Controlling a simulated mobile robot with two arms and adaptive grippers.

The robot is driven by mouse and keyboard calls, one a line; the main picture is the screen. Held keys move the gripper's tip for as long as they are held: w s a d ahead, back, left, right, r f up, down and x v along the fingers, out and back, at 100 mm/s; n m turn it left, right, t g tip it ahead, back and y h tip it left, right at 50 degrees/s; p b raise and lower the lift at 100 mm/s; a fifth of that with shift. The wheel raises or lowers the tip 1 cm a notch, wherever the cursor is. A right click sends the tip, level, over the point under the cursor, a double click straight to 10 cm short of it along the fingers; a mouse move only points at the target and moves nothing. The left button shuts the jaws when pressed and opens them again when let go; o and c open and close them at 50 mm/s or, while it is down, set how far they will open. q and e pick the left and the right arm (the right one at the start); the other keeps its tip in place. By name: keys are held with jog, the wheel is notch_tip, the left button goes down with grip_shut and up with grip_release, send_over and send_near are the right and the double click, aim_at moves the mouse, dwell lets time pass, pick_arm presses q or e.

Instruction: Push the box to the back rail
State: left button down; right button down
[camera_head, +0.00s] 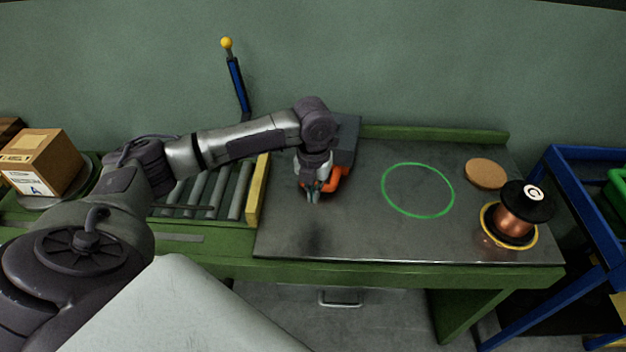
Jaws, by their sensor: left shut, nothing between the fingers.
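A brown cardboard box (42,163) with a white label marked A stands at the far left, on a round grey plate (72,197). A low green rail (435,133) runs along the back edge of the metal tabletop (350,235). My left gripper (313,198) is shut and empty, pointing down over the left part of the tabletop, well to the right of the box. Just behind it is a dark grey and orange device (345,158), partly hidden by my gripper and arm. I cannot tell whether they touch. My right gripper is not in view.
A roller conveyor (205,190) with a yellow end bar (257,190) lies between box and tabletop. A blue lever (238,86) with a yellow knob stands behind it. A green ring (418,190), brown disc (486,173) and copper spool (515,220) are at right. The tabletop's front middle is clear.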

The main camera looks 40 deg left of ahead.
aim_at(313, 212)
pick_arm(q)
notch_tip(313, 212, down, 4)
jog(key=shift+s+r, duration=0.1)
jog(key=w, duration=0.2)
jog(key=w+a, duration=0.1)
jog(key=shift+f+p, duration=0.3)
jog(key=shift+p, duration=0.05)
jog(key=shift+w+a, duration=0.15)
jog(key=shift+w, duration=0.35)
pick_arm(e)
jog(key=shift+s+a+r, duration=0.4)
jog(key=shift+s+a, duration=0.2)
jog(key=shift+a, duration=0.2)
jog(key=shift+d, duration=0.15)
